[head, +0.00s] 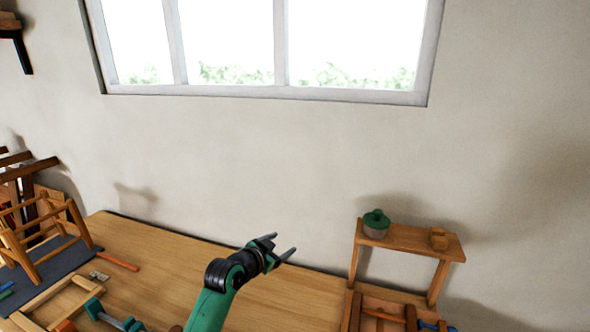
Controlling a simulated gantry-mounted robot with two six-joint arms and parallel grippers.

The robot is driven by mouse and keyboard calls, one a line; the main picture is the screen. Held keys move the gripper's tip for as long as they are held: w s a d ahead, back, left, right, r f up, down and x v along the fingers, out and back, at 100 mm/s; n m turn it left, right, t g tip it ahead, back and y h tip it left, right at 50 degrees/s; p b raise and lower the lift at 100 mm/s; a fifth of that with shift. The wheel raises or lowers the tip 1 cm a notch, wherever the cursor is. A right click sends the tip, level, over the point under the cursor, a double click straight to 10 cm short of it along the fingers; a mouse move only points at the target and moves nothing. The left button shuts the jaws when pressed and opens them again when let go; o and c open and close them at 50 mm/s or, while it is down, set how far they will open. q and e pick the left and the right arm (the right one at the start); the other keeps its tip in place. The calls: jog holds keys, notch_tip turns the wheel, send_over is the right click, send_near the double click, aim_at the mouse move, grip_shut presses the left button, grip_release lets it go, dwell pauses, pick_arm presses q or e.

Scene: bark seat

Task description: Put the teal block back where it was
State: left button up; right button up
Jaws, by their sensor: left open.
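I cannot make out a separate teal block for certain in the head view. A teal-ended piece with a grey bar (110,320) lies at the lower left and looks like a clamp; the bottom edge cuts it off. My left gripper (284,243) is open and empty, raised over the back of the table near the wall. Its two fingers point up and to the right. My right gripper is not in view.
A wooden tray (385,304) sits below. A stool frame (40,240) stands on a dark mat (66,262) at left. The middle table (170,265) is clear.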

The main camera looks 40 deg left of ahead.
pick_arm(q)
jog(key=s+d+r+t+h, duration=0.1)
jog(key=s+d+r+t, duration=0.15)
jog(key=d+r, duration=0.45)
jog(key=s+d+r+t, duration=0.1)
jog(key=d+r+t, duration=0.25)
jog(key=r, duration=0.75)
jog(key=s+d+r+t+h, duration=0.1)
jog(key=d+r+t, duration=0.1)
jog(key=d+r, duration=0.55)
jog(key=s+d+r+t+h, duration=0.1)
jog(key=s+d+r+t, duration=0.2)
jog(key=s+r, duration=0.5)
jog(key=s+d+r+t+h, duration=0.2)
jog(key=s+d+r+t, duration=0.1)
jog(key=s+r, duration=0.5)
jog(key=shift+s+d, duration=0.75)
jog(key=shift+s, duration=0.05)
